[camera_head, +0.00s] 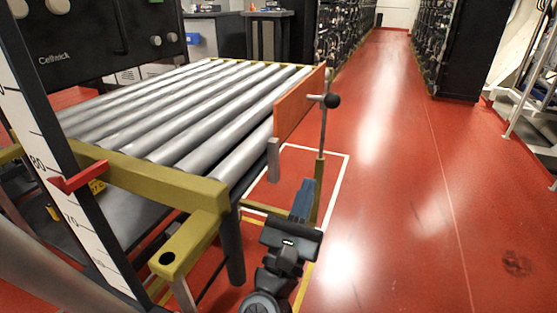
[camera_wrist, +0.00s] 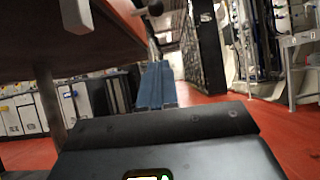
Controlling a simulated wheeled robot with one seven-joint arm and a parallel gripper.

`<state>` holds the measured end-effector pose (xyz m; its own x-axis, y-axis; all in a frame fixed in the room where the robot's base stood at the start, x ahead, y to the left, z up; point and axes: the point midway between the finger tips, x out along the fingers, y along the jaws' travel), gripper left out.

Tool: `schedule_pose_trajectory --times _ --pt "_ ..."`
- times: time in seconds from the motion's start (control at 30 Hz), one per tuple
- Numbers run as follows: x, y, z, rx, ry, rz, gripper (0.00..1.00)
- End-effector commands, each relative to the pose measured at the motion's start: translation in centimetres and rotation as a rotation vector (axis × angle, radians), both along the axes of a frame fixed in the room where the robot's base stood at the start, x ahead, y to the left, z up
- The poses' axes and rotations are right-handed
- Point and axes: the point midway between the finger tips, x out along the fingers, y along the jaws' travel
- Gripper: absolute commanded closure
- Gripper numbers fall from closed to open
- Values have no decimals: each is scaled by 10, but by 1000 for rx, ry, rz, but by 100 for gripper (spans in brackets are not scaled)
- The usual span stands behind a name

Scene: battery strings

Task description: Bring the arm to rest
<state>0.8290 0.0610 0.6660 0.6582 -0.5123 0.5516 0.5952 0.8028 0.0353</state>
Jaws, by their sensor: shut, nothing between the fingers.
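My gripper (camera_head: 305,185) is at the lower middle of the head view, low beside the right end of the roller table. Its blue fingers point away from me and are together, with nothing between them. In the wrist view the blue fingers (camera_wrist: 155,67) also stand side by side, above the black gripper body. The orange board (camera_head: 298,105) at the table's end is above and beyond the fingers. A yellow post is close beside the fingers; I cannot tell whether they touch it.
The roller table (camera_head: 190,110) with its yellow frame fills the left. A black knob (camera_head: 332,101) sticks out beside the orange board. A grey stub (camera_head: 273,160) hangs below the board. The red floor (camera_head: 400,200) to the right is open, with racks (camera_head: 450,45) farther off.

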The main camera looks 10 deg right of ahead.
Motion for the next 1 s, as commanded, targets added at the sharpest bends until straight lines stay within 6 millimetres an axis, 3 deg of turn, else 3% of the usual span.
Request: schedule_pose_trajectory --times 0.13,0.27,0.6,1.0 --pt "-8 -1 -5 -31 27 -13 100" --pt "-35 -2 -21 -149 123 -55 100" --pt "-144 -11 -60 -728 501 -242 100" --pt "-268 -27 -79 -1572 878 -419 100"
